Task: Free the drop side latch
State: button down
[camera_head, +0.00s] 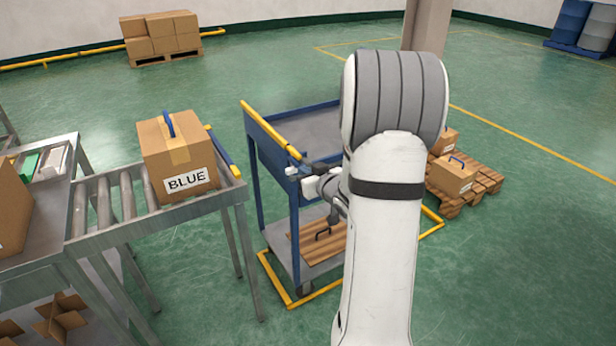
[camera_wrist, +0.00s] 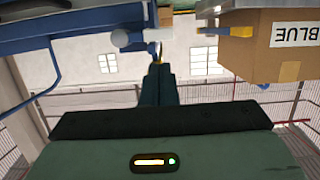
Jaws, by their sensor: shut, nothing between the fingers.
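The blue cart (camera_head: 272,160) stands in the middle of the head view, with a yellow rail along its top left edge and a blue drop side below it. A small pale latch knob (camera_head: 291,171) shows at the drop side's near end. In the wrist view a pale round-ended latch piece (camera_wrist: 121,39) lies by the blue cart edge, left of my fingertips. My gripper (camera_wrist: 157,62) is shut and empty, its dark fingers close to the latch. I cannot tell whether they touch it. In the head view my arm hides part of the cart and my fingers are hard to make out.
A carton marked BLUE (camera_head: 178,155) sits on the roller conveyor (camera_head: 105,205), left of the cart. The cart's lower shelf holds a wooden board (camera_head: 322,243) with a dark handle. A pallet (camera_head: 480,190) with cartons stands at right. Floor is open behind the cart.

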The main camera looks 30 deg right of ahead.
aim_at(297, 167)
jog(key=shift+x, duration=2.8)
